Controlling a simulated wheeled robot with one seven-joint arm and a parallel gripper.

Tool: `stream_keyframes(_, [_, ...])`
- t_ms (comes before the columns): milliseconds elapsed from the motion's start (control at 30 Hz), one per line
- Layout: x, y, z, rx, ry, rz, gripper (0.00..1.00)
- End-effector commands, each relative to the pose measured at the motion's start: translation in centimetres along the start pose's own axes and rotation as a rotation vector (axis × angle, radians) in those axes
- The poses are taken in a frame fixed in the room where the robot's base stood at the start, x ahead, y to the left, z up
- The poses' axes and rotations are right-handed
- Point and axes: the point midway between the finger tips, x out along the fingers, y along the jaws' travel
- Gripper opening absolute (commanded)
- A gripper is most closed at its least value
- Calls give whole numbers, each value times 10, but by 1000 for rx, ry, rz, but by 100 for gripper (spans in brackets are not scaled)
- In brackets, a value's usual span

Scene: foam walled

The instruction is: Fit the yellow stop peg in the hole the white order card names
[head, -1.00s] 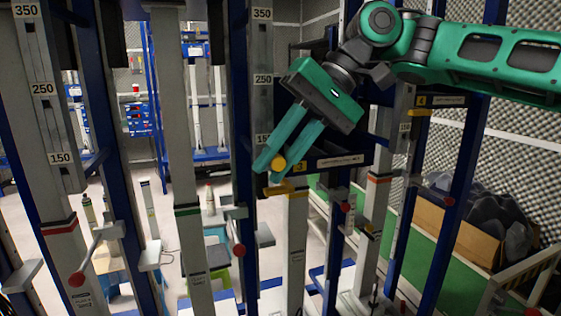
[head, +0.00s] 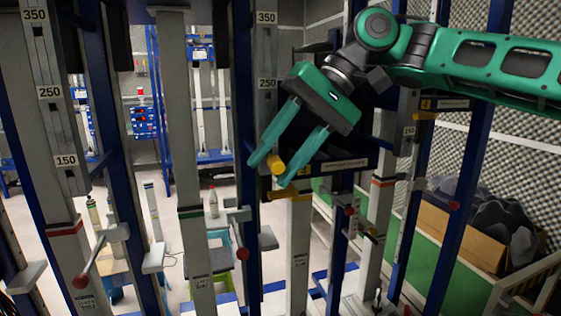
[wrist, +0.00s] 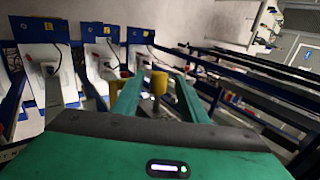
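My gripper (head: 270,173) is open, its two green fingers spread to either side of the yellow stop peg (head: 277,164). The peg's round yellow end shows between the fingertips, with a gap to the fingers. In the wrist view the peg (wrist: 159,82) stands between the open fingers (wrist: 158,98). The peg is at the upper part of a grey upright (head: 298,240), near a yellow collar (head: 290,194). Whether its far end is in a hole is hidden. I cannot make out a white order card that can be read.
Grey uprights with scale marks 350, 250 and 150 (head: 66,160) stand close on the left, with blue posts between. Red-ended levers (head: 80,281) stick out from them. A dark labelled bar (head: 345,165) lies just right of my gripper. A cardboard box (head: 460,235) stands at the right.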

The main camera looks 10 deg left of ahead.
Motion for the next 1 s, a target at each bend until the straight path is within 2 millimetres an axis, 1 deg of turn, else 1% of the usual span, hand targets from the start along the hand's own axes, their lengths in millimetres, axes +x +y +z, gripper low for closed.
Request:
stream_keyframes(200, [-1, 0, 0, 0, 0, 0, 40])
stream_keyframes(333, [-11, 0, 0, -2, -1, -1, 40])
stream_keyframes(467, [-32, 0, -1, -1, 1, -4, 40])
stream_keyframes(600, [-60, 0, -2, -2, 1, -6, 40])
stream_keyframes(733, [-82, 1, -2, -1, 0, -4, 40])
stream_keyframes(900, [-101, 0, -2, 0, -1, -2, 40])
stream_keyframes(1000, [-106, 1, -2, 0, -1, 0, 40])
